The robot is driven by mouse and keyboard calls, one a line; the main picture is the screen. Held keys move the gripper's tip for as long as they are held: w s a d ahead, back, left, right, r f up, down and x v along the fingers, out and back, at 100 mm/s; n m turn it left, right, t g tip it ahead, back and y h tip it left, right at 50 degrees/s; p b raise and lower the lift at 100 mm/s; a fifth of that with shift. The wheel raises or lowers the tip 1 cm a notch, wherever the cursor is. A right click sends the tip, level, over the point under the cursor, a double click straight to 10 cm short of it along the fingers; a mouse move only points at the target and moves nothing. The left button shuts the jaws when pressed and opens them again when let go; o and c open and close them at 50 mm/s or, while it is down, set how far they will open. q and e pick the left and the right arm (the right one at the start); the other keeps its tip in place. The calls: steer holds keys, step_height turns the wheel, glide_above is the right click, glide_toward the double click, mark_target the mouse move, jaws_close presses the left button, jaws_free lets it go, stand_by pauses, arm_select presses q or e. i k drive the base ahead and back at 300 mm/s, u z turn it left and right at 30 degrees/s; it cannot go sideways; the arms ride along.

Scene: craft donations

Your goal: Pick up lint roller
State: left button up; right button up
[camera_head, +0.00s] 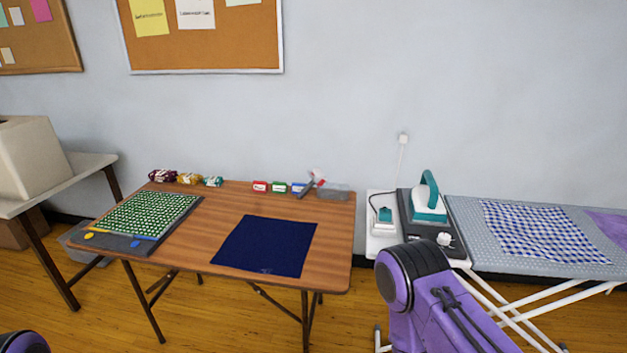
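What looks like the lint roller (306,188) lies near the back right of the wooden folding table. It is a small item with a grey slanted part, and a red and white part shows at its upper end. It is too small to make out clearly. A dark blue cloth (265,245) lies flat in front of it, with a few pale specks near its front edge. My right arm comes in at the lower right, but its gripper is out of view. Only a bit of my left arm shows in the lower left corner, with no gripper.
A green patterned cloth on a dark board (122,242) lies at the table's left. Several small colored items and a grey tray (333,192) line the back edge. An iron (429,205) and an ironing board (470,235) stand right. Bare wood shows around the blue cloth.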

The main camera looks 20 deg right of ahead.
mark_target(314, 182)
steer(key=u, duration=0.5)
steer(key=i, duration=1.45)
steer(key=z, duration=2.5)
